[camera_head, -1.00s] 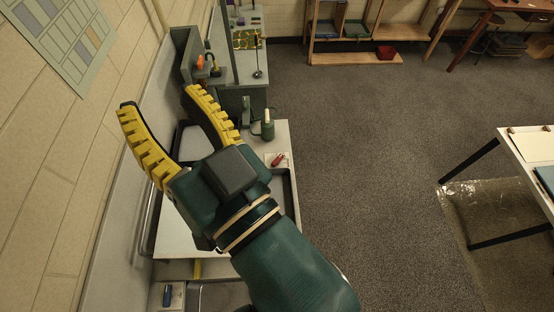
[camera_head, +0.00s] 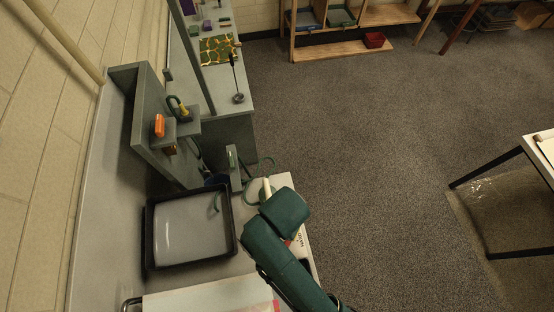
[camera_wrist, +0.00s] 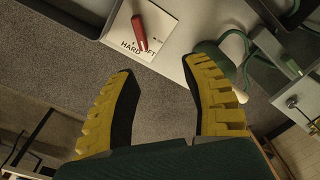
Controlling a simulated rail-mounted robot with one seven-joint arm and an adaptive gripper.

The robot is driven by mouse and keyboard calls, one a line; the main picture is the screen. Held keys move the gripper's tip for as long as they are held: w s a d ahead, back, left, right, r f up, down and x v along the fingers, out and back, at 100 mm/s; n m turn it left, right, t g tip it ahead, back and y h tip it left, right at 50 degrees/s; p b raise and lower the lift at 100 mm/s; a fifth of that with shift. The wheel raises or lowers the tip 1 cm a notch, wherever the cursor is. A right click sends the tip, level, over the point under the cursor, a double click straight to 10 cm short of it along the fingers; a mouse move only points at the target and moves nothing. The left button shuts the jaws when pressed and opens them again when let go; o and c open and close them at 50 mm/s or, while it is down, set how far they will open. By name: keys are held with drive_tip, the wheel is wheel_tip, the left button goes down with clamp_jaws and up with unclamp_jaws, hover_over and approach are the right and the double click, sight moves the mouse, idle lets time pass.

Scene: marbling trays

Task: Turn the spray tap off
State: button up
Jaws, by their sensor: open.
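My gripper (camera_wrist: 160,67) is open and empty in the wrist view, its two yellow ribbed fingers apart above the floor and the bench edge. Ahead of the right finger is a green rounded body (camera_wrist: 214,58) with looping green tubing and a cream end. Past it, a grey plate (camera_wrist: 302,98) carries a small metal part, possibly a tap handle. It may be the upright grey panel (camera_head: 234,168) in the head view. I cannot tell for certain which part is the spray tap. In the head view my arm hides my fingers.
A red lever (camera_wrist: 139,33) stands on a white plate (camera_wrist: 160,22) marked HARD, its other word partly covered. A dark-rimmed tray (camera_head: 237,235) lies on the bench at left. A grey shelf holds an orange item (camera_head: 159,126) and a yellow-black item (camera_head: 179,109). Open floor lies right.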

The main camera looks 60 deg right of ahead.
drive_tip(key=shift+m+g, duration=0.3)
drive_tip(key=s+f, duration=0.1)
drive_tip(key=f, duration=0.5)
drive_tip(key=s+f+b, duration=0.1)
drive_tip(key=f, duration=0.6)
drive_tip(key=s+f+b, duration=0.1)
drive_tip(key=f, duration=0.5)
drive_tip(key=shift+s+d+f, duration=0.15)
drive_tip(key=shift+s, duration=0.05)
clamp_jaws()
